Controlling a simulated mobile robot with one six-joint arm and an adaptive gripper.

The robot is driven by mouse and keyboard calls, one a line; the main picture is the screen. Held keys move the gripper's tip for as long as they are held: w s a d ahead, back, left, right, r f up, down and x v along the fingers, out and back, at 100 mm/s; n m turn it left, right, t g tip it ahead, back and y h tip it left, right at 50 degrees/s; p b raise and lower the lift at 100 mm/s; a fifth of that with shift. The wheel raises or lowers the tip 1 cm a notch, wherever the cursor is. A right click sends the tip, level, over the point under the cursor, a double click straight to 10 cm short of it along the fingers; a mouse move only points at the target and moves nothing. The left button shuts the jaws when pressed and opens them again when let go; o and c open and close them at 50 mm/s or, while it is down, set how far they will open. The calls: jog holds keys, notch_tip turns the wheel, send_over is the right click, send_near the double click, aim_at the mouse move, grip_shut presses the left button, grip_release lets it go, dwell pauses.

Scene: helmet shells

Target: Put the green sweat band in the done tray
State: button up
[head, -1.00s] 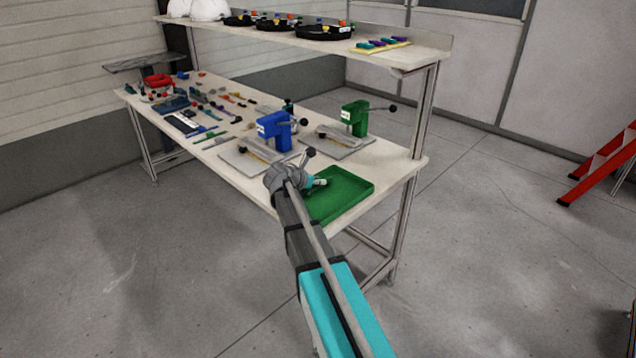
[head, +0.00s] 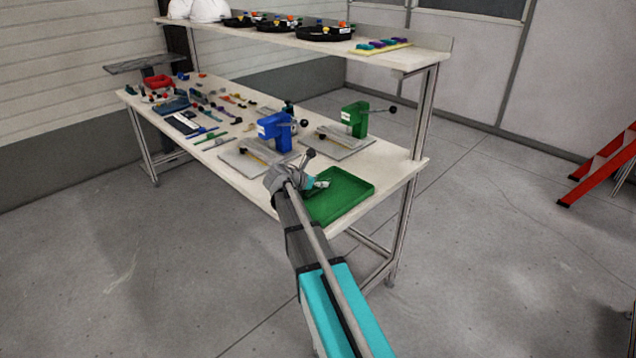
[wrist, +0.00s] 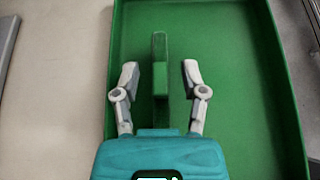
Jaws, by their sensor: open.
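The green sweat band (wrist: 160,50) shows in the wrist view as a narrow green strip, seen edge-on, inside the green done tray (wrist: 265,100). My gripper (wrist: 160,76) is open over the tray, with one finger on each side of the band and a visible gap on both sides. I cannot tell whether the band fully rests on the tray floor. In the head view the tray (head: 350,199) lies at the near right corner of the workbench, and my gripper (head: 322,184) is over its left part. The band cannot be made out there.
A blue press (head: 276,132) and a green press (head: 354,119) stand behind the tray on base plates. Several small parts lie across the far left of the bench (head: 240,190). A shelf (head: 385,56) with black rings and white shells runs above the back.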

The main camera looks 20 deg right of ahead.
jog(key=p+v, duration=0.5)
jog(key=v, duration=0.6)
jog(key=shift+d, duration=0.1)
jog(key=shift+s+a+r, duration=0.15)
jog(key=shift+a+r, duration=0.05)
jog(key=shift+a, duration=0.35)
jog(key=s+f+m, duration=0.1)
jog(key=s+a+f+m+y, duration=0.1)
jog(key=s+m, duration=0.1)
jog(key=s+f+m+g+y, duration=0.1)
jog(key=s+m, duration=0.1)
jog(key=shift+s+a+f, duration=0.15)
jog(key=shift+s+f, duration=0.05)
jog(key=s+a+f+m+g+y, duration=0.1)
jog(key=s+a+f+m+y, duration=0.2)
jog(key=s+m, duration=0.5)
jog(key=s+a+f+m+g+y, duration=0.2)
jog(key=s+a+f+m+y, duration=0.1)
jog(key=s+a+m+y, duration=0.3)
jog(key=s+a+m, duration=0.2)
jog(key=s+m, duration=0.1)
jog(key=shift+s+a, duration=0.3)
jog(key=shift+p, duration=0.3)
